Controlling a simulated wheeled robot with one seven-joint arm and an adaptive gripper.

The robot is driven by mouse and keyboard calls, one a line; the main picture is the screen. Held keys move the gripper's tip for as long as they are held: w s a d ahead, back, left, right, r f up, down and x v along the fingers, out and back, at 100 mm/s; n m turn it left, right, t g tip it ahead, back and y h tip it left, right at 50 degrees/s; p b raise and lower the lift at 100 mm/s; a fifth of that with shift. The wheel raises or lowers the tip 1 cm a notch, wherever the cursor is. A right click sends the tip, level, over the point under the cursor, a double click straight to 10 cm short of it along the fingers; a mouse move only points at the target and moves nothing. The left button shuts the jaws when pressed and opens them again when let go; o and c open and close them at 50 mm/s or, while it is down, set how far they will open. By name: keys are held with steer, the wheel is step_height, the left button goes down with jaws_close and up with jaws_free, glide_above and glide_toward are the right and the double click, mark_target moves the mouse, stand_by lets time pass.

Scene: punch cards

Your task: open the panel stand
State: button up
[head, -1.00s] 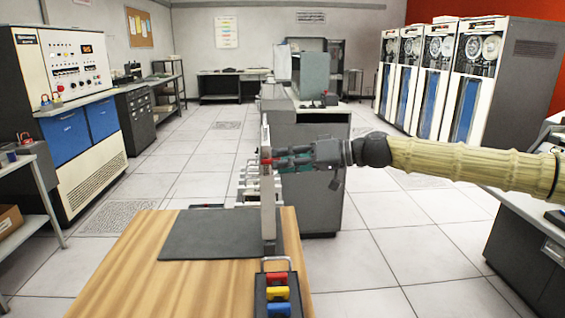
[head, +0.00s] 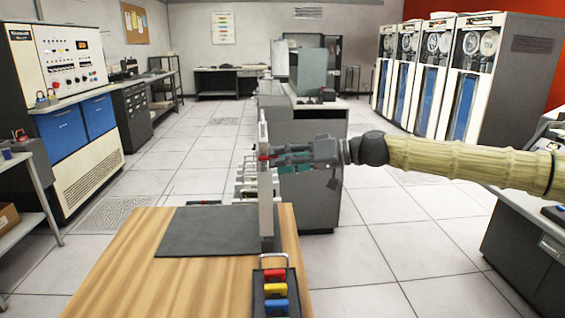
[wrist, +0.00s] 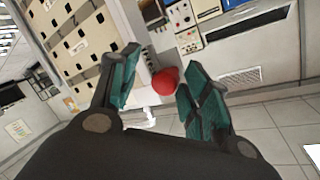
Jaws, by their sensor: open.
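The panel stand (head: 265,190) is a thin upright light panel, seen edge-on in the head view at the right end of the wooden table. In the wrist view the panel (wrist: 85,35) shows as a cream face with dark holes, tilted in the picture. A red knob (wrist: 166,80) sits by the panel's edge, and it also shows in the head view (head: 264,157). My gripper (wrist: 155,85) is open, with its teal fingers on either side of the red knob. I cannot tell whether a finger touches it.
The wooden table (head: 125,260) holds a dark mat (head: 200,230) and a black tray (head: 258,300) with red, yellow and blue pieces. A grey cabinet (head: 320,190) stands behind my gripper. Tape cabinets (head: 465,80) stand at the right. Floor right of the table is clear.

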steer(key=v, duration=1.1)
steer(key=shift+d, duration=0.4)
steer(key=shift+s, duration=0.15)
